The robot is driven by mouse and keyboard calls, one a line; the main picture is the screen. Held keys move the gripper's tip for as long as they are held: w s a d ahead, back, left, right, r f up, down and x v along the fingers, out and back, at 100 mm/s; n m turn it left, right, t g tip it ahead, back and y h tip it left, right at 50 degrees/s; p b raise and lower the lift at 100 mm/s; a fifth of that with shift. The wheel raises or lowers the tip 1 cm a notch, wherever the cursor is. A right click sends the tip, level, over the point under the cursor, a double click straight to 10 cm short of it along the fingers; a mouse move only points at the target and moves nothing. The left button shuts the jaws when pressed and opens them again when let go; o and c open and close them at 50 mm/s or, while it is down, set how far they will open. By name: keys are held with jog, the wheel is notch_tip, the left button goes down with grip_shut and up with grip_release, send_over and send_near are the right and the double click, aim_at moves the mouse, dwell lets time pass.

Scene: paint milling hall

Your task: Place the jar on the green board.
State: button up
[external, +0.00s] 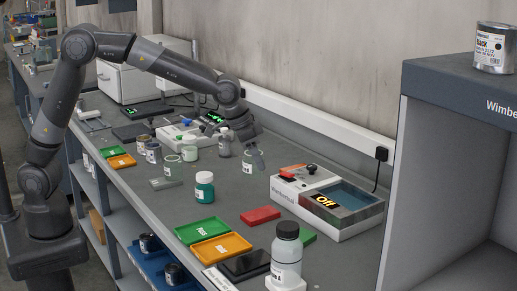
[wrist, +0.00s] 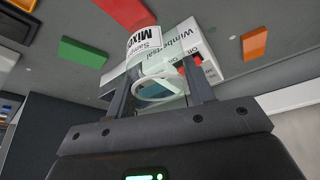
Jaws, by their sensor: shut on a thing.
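The jar (external: 249,164) is small and pale, with a white label; the label also shows in the wrist view (wrist: 145,42). My gripper (external: 257,155) is shut on it, one finger on each side, and holds it over the bench left of the white instrument. In the wrist view my gripper (wrist: 160,82) has the jar between its fingers, tilted in the picture. A flat green board (external: 309,237) lies beyond the grey-capped bottle, partly hidden by it. In the wrist view a green board (wrist: 82,52) lies at upper left, apart from the jar.
A red board (external: 260,215) lies near the green one. The white instrument (external: 325,205) stands behind them. A grey-capped bottle (external: 287,255) stands in front. Green (external: 203,230) and orange (external: 221,248) trays and a teal jar (external: 204,187) are to the left.

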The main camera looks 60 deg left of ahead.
jog(key=s+d+r, duration=0.1)
jog(key=s+d, duration=0.6)
jog(key=d, duration=0.5)
jog(key=s+d+r, duration=0.1)
jog(key=s+d, duration=0.6)
jog(key=d, duration=0.4)
jog(key=shift+w+a+f, duration=0.4)
jog(key=shift+w+f, duration=1.4)
jog(key=shift+f, duration=0.1)
jog(key=shift+w+a+f, duration=0.45)
jog(key=shift+w+f, duration=1.35)
jog(key=shift+f, duration=0.05)
jog(key=shift+w+a+f, duration=0.4)
jog(key=shift+w+f, duration=1.4)
jog(key=shift+f, duration=0.1)
jog(key=o, duration=0.9)
jog(key=shift+f, duration=0.1)
jog(key=shift+o, duration=0.2)
